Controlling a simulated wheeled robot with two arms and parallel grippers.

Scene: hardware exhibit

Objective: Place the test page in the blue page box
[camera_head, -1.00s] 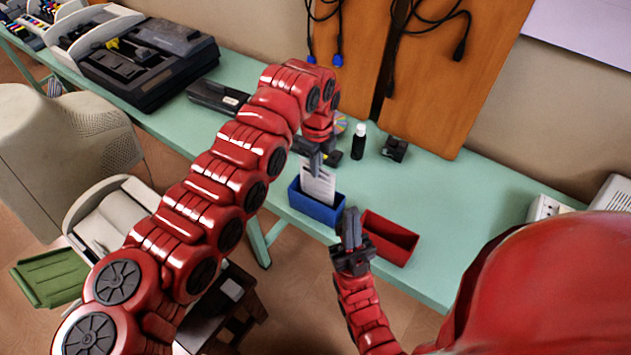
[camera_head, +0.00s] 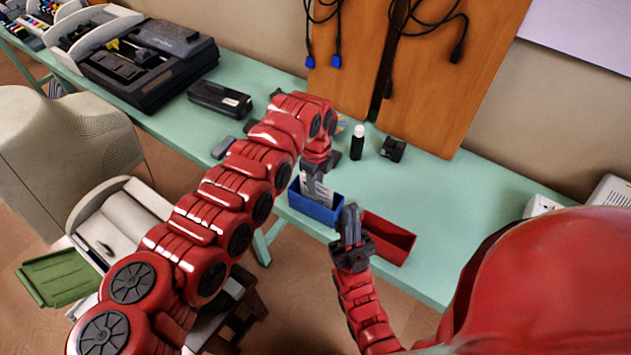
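The white test page (camera_head: 324,192) stands upright in the blue page box (camera_head: 314,208), with its lower part hidden by the box's front wall. My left gripper (camera_head: 313,185) reaches down from above into the box opening. Its fingers overlap the page and look shut on it. My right gripper (camera_head: 350,222) points up in front of the red box (camera_head: 388,240), just right of the blue box. Its fingers look close together with nothing between them.
A black bottle with a white cap (camera_head: 358,142) and a small black item (camera_head: 393,149) stand behind the boxes on the green table (camera_head: 470,215). A black device (camera_head: 219,99) lies farther left. The table right of the red box is clear.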

